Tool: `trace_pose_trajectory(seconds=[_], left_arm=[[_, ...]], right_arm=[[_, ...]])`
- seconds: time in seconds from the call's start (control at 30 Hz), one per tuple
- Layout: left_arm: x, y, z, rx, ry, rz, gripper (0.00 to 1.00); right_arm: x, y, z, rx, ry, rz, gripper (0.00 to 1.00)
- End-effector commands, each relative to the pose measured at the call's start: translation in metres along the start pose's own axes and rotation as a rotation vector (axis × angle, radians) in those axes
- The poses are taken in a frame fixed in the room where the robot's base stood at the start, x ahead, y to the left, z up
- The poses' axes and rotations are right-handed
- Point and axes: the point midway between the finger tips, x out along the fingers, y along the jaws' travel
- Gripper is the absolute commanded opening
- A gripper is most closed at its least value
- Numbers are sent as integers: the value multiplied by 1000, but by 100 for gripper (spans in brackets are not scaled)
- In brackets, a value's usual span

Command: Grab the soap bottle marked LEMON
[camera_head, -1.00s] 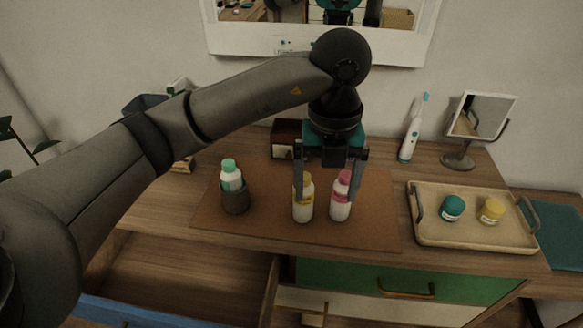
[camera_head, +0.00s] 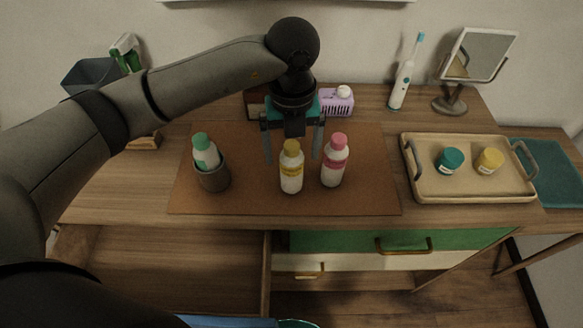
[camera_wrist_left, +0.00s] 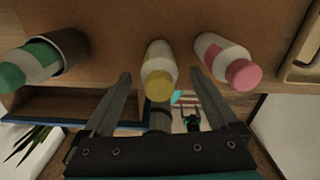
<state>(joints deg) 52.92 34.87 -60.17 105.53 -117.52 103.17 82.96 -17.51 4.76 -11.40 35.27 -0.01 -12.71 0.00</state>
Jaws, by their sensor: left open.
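A white bottle with a yellow cap and yellow label (camera_head: 291,172) stands upright on the brown mat. A white bottle with a pink cap (camera_head: 334,162) stands just right of it. A green-capped bottle (camera_head: 205,152) leans in a dark cup (camera_head: 213,179) to the left. No label text is readable. My left gripper (camera_head: 292,148) is open and empty, fingers pointing down, just behind and above the yellow-capped bottle. In the left wrist view the yellow-capped bottle (camera_wrist_left: 158,72) lies between the two finger lines, beyond the tips. A small dark two-pronged shape (camera_wrist_left: 190,120), perhaps my right gripper, shows there.
A tray (camera_head: 466,195) with a teal jar (camera_head: 449,161) and a yellow jar (camera_head: 488,161) is at right. A purple basket (camera_head: 338,102), toothbrush (camera_head: 405,73) and mirror (camera_head: 477,57) stand behind. The mat's front (camera_head: 250,205) is clear. An open drawer (camera_head: 170,270) is below.

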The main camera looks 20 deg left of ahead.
Motion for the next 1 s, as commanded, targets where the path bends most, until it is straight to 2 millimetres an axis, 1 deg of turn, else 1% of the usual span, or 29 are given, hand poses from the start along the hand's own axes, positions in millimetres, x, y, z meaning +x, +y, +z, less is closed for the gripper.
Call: trace_pose_trajectory(seconds=[0.17, 0.4, 0.5, 0.77, 1.0], left_arm=[[12, 0, 0, 0, 1, 0, 94], [47, 1, 2, 0, 2, 1, 94], [56, 1, 2, 0, 0, 0, 94], [57, 0, 2, 1, 0, -1, 94], [57, 0, 2, 1, -1, -1, 67]], right_arm=[[1, 1, -5, 1, 8, 1, 100], [5, 1, -7, 1, 13, 1, 100], [6, 0, -7, 1, 13, 1, 100], [6, -1, -8, 1, 15, -2, 100], [6, -4, -8, 2, 15, -5, 100]])
